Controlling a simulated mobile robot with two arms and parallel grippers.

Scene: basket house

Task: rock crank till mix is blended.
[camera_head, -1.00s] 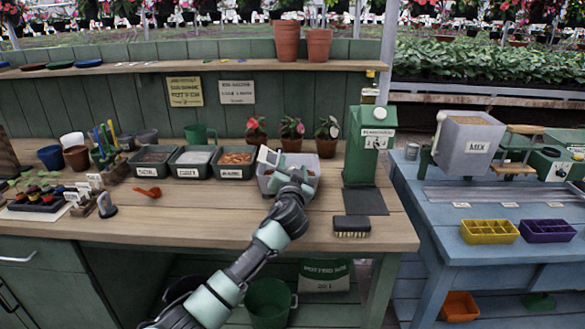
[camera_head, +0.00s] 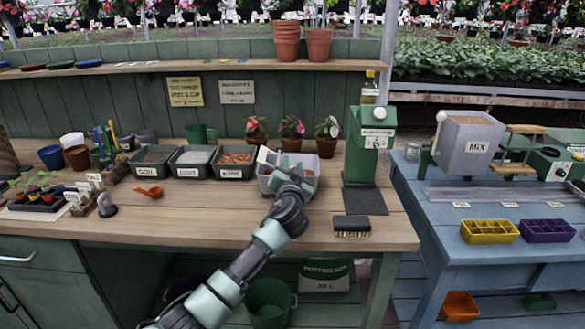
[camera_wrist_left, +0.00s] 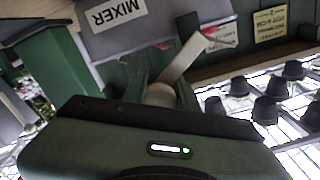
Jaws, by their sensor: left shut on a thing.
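The grey mixer tub (camera_head: 309,181) stands on the wooden bench, partly hidden behind my left arm. Its wall with the MIXER label (camera_wrist_left: 122,24) shows at the top of the left wrist view. My left gripper (camera_head: 285,172) is at the tub, shut on the pale crank knob (camera_wrist_left: 160,94). The light crank arm (camera_wrist_left: 184,60) runs up and right from the knob, and also shows in the head view (camera_head: 267,156). The mix inside the tub is mostly hidden, so I cannot tell how blended it is. My right gripper is not in view.
Three labelled bins (camera_head: 191,160) stand left of the tub. Small potted plants (camera_head: 291,130) stand behind it. A green dispenser (camera_head: 368,150) and a brush (camera_head: 352,228) are to the right. The front of the bench is mostly clear.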

